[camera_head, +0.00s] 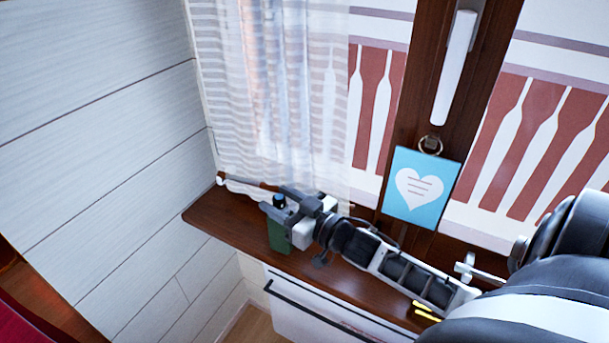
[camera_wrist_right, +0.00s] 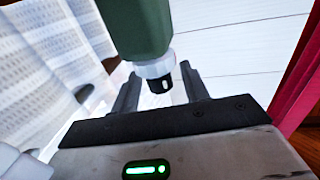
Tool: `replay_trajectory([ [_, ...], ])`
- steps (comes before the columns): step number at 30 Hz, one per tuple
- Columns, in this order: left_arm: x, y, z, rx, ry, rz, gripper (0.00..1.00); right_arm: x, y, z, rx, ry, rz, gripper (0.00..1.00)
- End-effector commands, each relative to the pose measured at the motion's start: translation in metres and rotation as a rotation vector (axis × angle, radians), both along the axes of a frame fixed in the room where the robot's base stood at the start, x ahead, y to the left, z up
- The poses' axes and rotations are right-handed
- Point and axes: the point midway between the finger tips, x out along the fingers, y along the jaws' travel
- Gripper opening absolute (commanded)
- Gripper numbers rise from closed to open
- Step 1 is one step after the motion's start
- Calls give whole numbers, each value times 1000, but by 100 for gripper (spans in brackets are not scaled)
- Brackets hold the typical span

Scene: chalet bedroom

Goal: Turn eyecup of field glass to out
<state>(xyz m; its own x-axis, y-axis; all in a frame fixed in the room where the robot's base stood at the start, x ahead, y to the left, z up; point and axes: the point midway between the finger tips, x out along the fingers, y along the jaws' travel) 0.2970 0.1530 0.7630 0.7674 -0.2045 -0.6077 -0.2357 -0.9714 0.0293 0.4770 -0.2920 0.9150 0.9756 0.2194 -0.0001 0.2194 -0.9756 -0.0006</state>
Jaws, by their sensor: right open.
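The field glass has a green body (camera_head: 279,236) and stands on the wooden sill at the window's left end. Its small black eyecup (camera_head: 279,201) shows at the top, by my gripper. In the right wrist view, the green body (camera_wrist_right: 139,25) ends in a pale ring (camera_wrist_right: 155,68) and the black eyecup (camera_wrist_right: 160,85). My right gripper (camera_wrist_right: 159,90) is open, with one finger on each side of the eyecup and visible gaps to it. In the head view my right gripper (camera_head: 282,203) partly hides the field glass. My left gripper is not in view.
The wooden sill (camera_head: 215,222) is narrow, with a white panel wall (camera_head: 100,130) at left. A sheer curtain (camera_head: 270,100) hangs close behind the gripper. A blue heart card (camera_head: 420,187) hangs on the window frame near my right arm. A white radiator (camera_head: 320,312) is below.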

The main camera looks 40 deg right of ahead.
Motion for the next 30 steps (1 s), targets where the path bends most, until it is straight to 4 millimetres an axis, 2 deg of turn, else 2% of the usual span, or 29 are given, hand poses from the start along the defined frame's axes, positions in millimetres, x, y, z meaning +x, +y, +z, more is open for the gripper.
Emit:
replay_trajectory([
  [5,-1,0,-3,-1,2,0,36,-29,-6,-2,0,5,1,45],
  [12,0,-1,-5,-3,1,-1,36,-84,-18,-3,1,6,1,45],
  [18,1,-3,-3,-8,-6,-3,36,-123,-28,-1,-1,4,0,45],
  [24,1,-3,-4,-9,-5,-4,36,-145,-33,0,0,1,1,45],
  [30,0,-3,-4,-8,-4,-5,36,-150,-34,1,-1,-2,1,45],
])
